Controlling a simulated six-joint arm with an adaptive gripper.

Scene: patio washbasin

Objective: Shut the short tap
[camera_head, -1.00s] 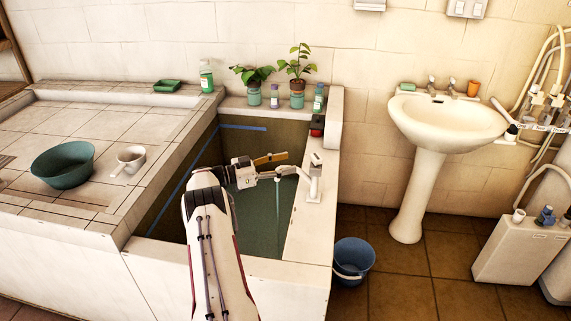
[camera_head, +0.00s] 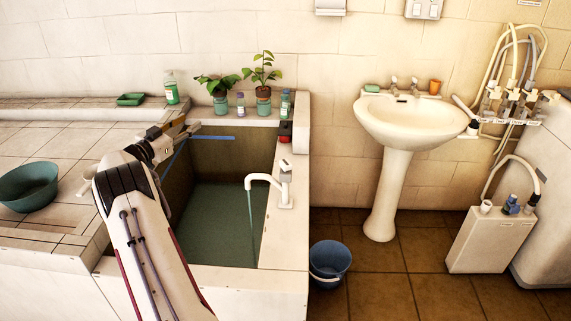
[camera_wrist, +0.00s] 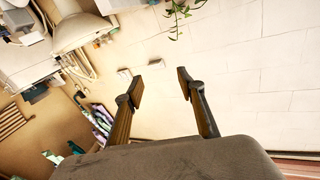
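A white tap (camera_head: 268,183) with a curved spout stands on the right rim of the sunken tub (camera_head: 297,240). A thin stream of water (camera_head: 251,220) falls from its spout into the green water. A light lever-like top (camera_head: 286,168) sits above the tap's body. The washbasin also has two small taps (camera_head: 403,84) at its back. No label tells which tap is the short one. My gripper (camera_head: 180,128) is left of the tub tap, over the tub's left edge, well apart from the tap. In the wrist view its fingers (camera_wrist: 161,83) are spread and empty, facing the wall.
Potted plants (camera_head: 263,75) and bottles stand on the back ledge. A green bowl (camera_head: 28,187) rests on the tiled slab at left. A blue bucket (camera_head: 330,262) stands on the floor beside the tub. Hoses and valves (camera_head: 510,100) crowd the right wall.

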